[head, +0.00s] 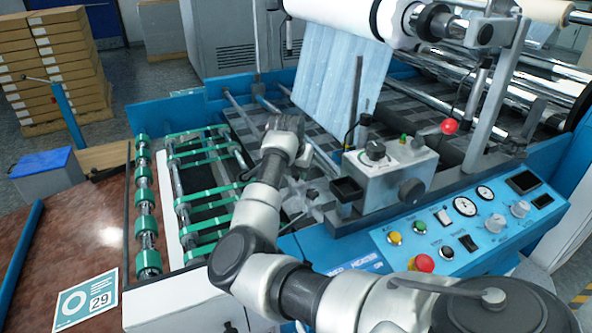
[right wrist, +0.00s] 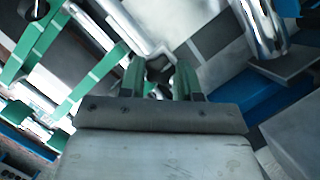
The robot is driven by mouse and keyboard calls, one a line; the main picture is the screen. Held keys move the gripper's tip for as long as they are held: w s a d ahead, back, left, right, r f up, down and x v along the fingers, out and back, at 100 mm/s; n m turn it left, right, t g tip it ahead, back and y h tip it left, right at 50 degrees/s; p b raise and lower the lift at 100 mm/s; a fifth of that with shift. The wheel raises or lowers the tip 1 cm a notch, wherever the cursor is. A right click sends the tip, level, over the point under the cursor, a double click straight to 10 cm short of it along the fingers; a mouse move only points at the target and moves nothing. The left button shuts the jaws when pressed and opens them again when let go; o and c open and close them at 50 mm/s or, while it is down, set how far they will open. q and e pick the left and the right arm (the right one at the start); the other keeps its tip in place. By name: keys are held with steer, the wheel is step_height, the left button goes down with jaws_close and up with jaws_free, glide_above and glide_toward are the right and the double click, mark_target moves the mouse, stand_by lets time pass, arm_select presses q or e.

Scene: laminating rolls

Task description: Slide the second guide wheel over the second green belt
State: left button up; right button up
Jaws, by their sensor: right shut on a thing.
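My right gripper (head: 284,128) is over the feed section of the laminating machine, just right of the green belts (head: 203,194). The head view shows its dark back, and its fingertips are hidden there. In the right wrist view its two fingers (right wrist: 160,84) are shut on a small dark rounded part, which looks like the guide wheel (right wrist: 158,71). Green belts also run beside the fingers at the left of that view (right wrist: 99,72). I cannot tell which belt is the second, or whether the wheel touches one. My left gripper is not in view.
Green rollers (head: 147,215) line the left of the machine. A blue panel (head: 470,232) with buttons and gauges is at the front right. A film sheet (head: 335,75) hangs behind.

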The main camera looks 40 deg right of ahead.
steer(key=shift+w+d+b, duration=0.15)
steer(key=shift+w+b, duration=0.25)
jaws_close()
steer(key=w+b, duration=0.1)
steer(key=w+d+b, duration=0.1)
steer(key=w, duration=0.1)
steer(key=shift+f, duration=0.1)
steer(key=shift+w, duration=0.3)
steer(key=o, duration=1.1)
jaws_free()
steer(key=shift+r, duration=0.2)
